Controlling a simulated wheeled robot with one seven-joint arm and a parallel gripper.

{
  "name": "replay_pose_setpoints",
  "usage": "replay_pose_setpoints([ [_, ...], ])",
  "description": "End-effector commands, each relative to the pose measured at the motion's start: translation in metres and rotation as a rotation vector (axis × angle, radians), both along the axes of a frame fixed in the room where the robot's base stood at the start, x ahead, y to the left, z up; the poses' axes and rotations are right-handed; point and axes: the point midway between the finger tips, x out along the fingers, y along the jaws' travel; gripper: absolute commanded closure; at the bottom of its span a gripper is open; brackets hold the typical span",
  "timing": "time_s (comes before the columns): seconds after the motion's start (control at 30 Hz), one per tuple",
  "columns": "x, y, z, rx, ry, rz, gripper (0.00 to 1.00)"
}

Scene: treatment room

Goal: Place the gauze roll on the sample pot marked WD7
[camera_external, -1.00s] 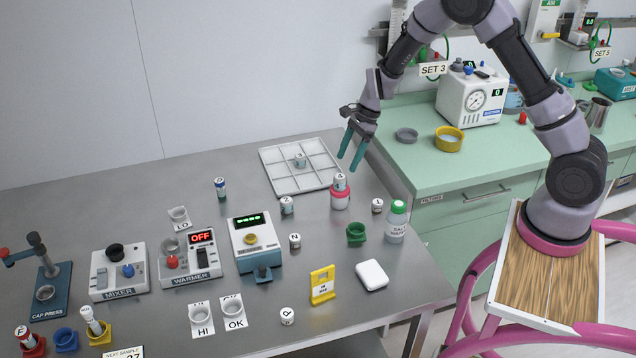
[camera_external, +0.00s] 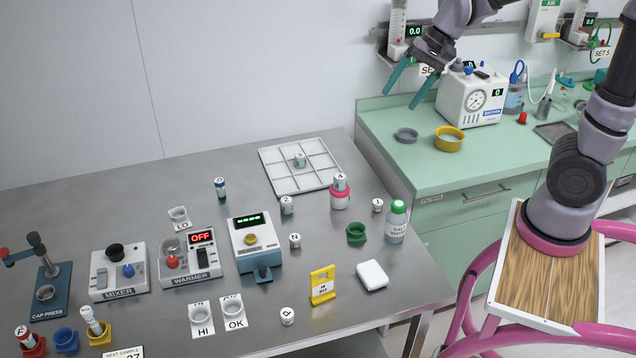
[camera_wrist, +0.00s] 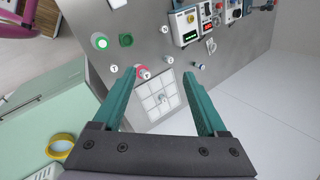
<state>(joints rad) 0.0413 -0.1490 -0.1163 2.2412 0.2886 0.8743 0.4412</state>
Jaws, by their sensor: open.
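I cannot pick out a gauze roll with certainty, and no label reads clearly as WD7. Several small white lettered pots stand on the steel table, among them one marked N (camera_external: 295,240), one marked P (camera_external: 287,316) and one at the tray's front edge (camera_external: 287,205). Another pot (camera_external: 300,160) stands in the white divided tray (camera_external: 322,182).
The green counter (camera_external: 405,165) holds a grey ring (camera_external: 406,135), a yellow ring (camera_external: 449,138) and a white dial machine (camera_external: 472,97). A salt wash bottle (camera_external: 397,224), green cup (camera_external: 356,233), warmer (camera_external: 190,262) and mixer (camera_external: 118,273) stand on the table. The table's back left is clear.

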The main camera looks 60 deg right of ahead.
Motion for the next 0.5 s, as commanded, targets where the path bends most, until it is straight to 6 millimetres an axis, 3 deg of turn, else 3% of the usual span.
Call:
replay_pose_setpoints([
  [0.1, -0.05, 0.014, 0.031, -0.119, -0.121, 0.188, 0.25],
  [0.3, -0.121, 0.025, 0.052, -0.335, -0.284, 0.458, 0.25],
  [0.5, -0.158, 0.027, 0.055, -0.475, -0.365, 0.601, 0.25],
])
